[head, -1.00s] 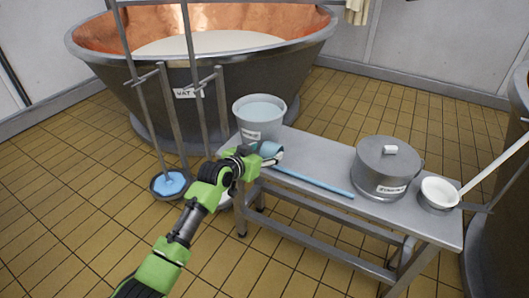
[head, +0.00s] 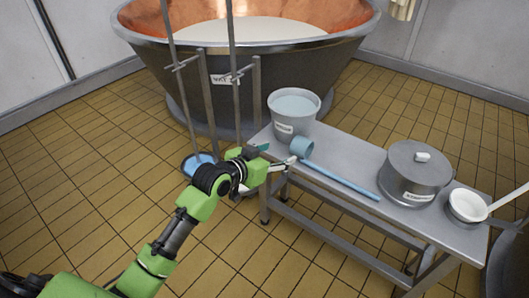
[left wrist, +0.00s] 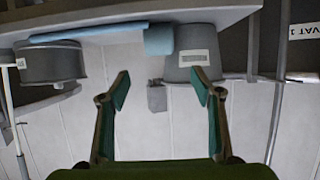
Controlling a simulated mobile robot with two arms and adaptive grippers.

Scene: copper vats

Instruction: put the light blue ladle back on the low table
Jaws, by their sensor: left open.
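The light blue ladle (head: 342,181) lies on the low table (head: 345,154). Its cup is near the table's left end and its handle runs along the front edge to the right. The ladle's cup also shows in the left wrist view (left wrist: 158,40), where the scene appears upside down. My left gripper (head: 276,156) is open and empty, just left of the cup at the table's end. In the left wrist view the fingers (left wrist: 160,84) are spread with nothing between them and a gap to the ladle. My right gripper is not in view.
A grey bucket (head: 293,121) with pale liquid stands behind the cup. A lidded pot (head: 412,177) and a white ladle in a small bowl (head: 467,207) stand further right. A copper vat (head: 250,75) is behind. A floor basin with blue content (head: 198,164) lies left of the table.

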